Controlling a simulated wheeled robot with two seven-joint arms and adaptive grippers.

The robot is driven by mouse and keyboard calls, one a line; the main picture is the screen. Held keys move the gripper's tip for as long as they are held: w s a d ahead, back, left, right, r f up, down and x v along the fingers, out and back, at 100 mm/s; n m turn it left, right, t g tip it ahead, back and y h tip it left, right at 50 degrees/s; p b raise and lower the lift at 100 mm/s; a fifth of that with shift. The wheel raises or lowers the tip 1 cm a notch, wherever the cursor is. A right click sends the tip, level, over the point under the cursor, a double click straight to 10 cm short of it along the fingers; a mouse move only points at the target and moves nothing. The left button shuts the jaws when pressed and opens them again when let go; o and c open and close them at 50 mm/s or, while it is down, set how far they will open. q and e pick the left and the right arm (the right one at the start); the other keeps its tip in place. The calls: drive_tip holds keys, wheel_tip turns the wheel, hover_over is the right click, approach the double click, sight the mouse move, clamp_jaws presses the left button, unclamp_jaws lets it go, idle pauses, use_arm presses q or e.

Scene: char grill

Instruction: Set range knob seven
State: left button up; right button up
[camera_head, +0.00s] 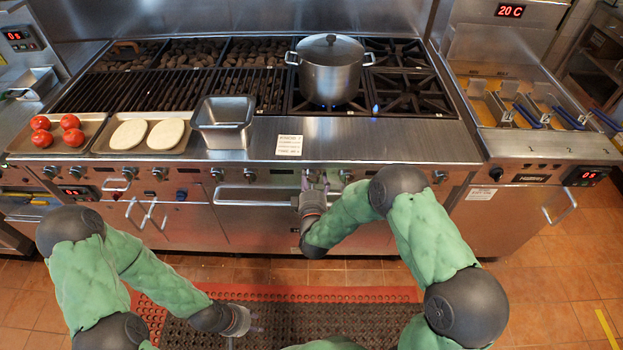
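A row of dark round range knobs runs along the range's front panel, among them a left knob (130,172), a middle knob (249,174) and a right knob (438,176). My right gripper (314,180) points up at the panel, between the middle knob and another knob (345,176). Its fingers cover that part of the panel, so I cannot tell whether they touch a knob or how far they are closed. My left gripper (250,322) is low over the floor mat, away from the range. Its fingers are too small to judge. I cannot read any knob numbers.
A lidded pot (331,72) stands on a burner with a blue flame beside it. An empty metal pan (224,118) and trays with tomatoes (40,122) and white flat rounds (147,134) sit on the front ledge. Door handles (250,202) stick out below. A fryer (530,105) is at right.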

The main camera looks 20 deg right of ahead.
drive_tip(key=shift+s+f, duration=0.1)
drive_tip(key=shift+s, duration=0.05)
drive_tip(key=shift+s, duration=0.25)
drive_tip(key=v, duration=1.1)
drive_tip(key=shift+s, duration=0.1)
drive_tip(key=shift+w+d+f+m+h, duration=0.15)
drive_tip(key=shift+w+d+m, duration=0.3)
drive_tip(key=shift+w+m, duration=1.5)
drive_tip(key=shift+w+d+f+m+h, duration=0.2)
drive_tip(key=shift+w+d+m, duration=0.3)
drive_tip(key=shift+w+m, duration=1.4)
drive_tip(key=shift+w+d+f+m+h, duration=0.15)
drive_tip(key=shift+w+d+m, duration=0.3)
drive_tip(key=shift+w+m, duration=1.5)
drive_tip(key=shift+s, duration=0.15)
drive_tip(key=shift+c, duration=0.3)
